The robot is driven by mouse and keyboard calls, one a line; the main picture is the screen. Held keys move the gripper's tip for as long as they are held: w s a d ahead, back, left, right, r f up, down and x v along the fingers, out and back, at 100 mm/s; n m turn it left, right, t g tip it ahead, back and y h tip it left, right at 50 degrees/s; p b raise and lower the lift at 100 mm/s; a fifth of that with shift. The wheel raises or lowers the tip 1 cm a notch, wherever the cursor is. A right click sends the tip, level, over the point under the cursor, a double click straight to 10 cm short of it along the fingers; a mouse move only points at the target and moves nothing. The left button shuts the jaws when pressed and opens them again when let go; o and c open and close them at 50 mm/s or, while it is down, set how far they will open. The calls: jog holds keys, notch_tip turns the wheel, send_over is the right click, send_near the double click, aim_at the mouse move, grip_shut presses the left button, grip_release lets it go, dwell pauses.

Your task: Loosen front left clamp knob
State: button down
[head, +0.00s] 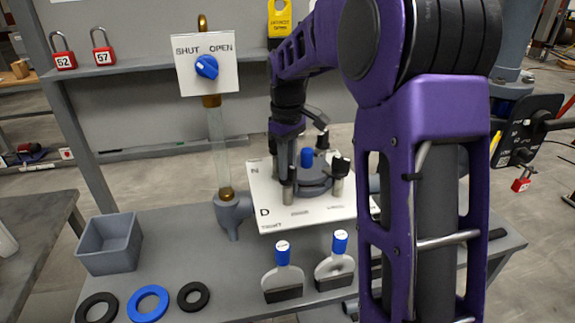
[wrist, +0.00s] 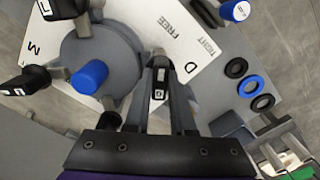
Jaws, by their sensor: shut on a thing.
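The filter press has a round grey lid (head: 314,184) with a blue centre knob (head: 307,157) on a white lettered plate (head: 275,221). My gripper (head: 287,187) is at the lid's front left in the head view, above the letter D. In the wrist view its fingers (wrist: 160,75) stand on both sides of a black clamp knob (wrist: 159,92) with a white mark, and are shut on it. The head view mostly hides this knob behind the gripper. Another black clamp knob (head: 340,165) stands at the lid's right. The wrist view shows TIGHT and FREE printed on the plate.
A blue valve handle (head: 207,67) on a SHUT/OPEN sign stands behind left. Two blue-handled scrapers (head: 283,271) (head: 336,262), several rings (head: 148,303) and a grey bin (head: 109,244) lie on the bench front. Red padlocks (head: 103,52) stand on the shelf.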

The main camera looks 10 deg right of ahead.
jog(key=shift+n, duration=0.7)
jog(key=c, duration=0.8)
grip_release()
jog(key=shift+o, duration=0.2)
notch_tip(320, 180, up, 18)
jog(key=shift+f, duration=0.25)
jog(key=shift+a, duration=0.1)
